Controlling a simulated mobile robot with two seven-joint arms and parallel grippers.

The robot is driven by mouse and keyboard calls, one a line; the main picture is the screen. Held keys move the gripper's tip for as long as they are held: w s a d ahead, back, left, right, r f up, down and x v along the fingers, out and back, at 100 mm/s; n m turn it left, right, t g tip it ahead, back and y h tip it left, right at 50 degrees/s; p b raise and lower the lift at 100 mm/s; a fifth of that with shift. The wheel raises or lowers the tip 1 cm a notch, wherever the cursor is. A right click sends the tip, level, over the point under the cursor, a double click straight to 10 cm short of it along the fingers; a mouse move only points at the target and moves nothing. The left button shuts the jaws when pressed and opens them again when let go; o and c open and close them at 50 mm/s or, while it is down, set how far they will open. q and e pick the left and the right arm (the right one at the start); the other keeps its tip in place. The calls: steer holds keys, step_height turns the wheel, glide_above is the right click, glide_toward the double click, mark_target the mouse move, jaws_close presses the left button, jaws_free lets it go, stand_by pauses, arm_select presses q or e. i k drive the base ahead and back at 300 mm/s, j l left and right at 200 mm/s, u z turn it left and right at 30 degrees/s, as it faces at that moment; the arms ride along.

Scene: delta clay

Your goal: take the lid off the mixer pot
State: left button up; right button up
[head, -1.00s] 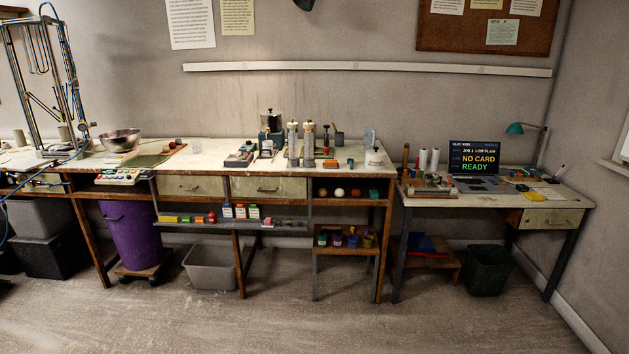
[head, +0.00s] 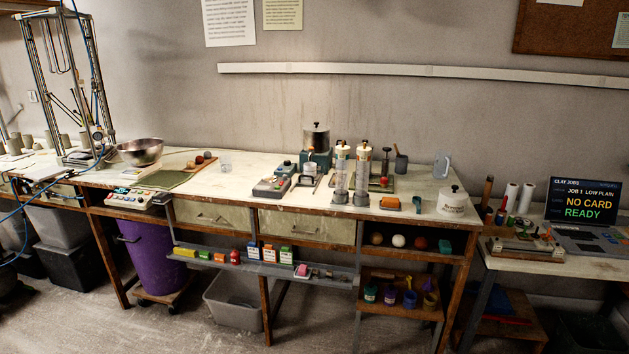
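The mixer pot (head: 317,141) appears to be the steel pot on the dark green base (head: 317,160) at the back of the long bench. A dark lid with a small knob (head: 316,126) sits on top of it. A white lidded tub (head: 452,201) stands near the bench's right end. Neither of my grippers shows in the head view.
A purple bin (head: 147,255) stands below. The floor in front is clear.

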mark_target(316, 127)
steer(key=i+u, duration=0.95)
steer(key=u, duration=0.15)
steer(key=i+j+u, duration=0.1)
steer(key=i+u, duration=0.15)
steer(key=u, duration=0.15)
steer(key=i+u, duration=0.25)
steer(key=u, duration=0.2)
steer(key=i+u, duration=0.25)
steer(key=u, duration=0.15)
steer(key=i+u, duration=0.4)
steer(key=i, duration=0.15)
steer(key=z, duration=4.05)
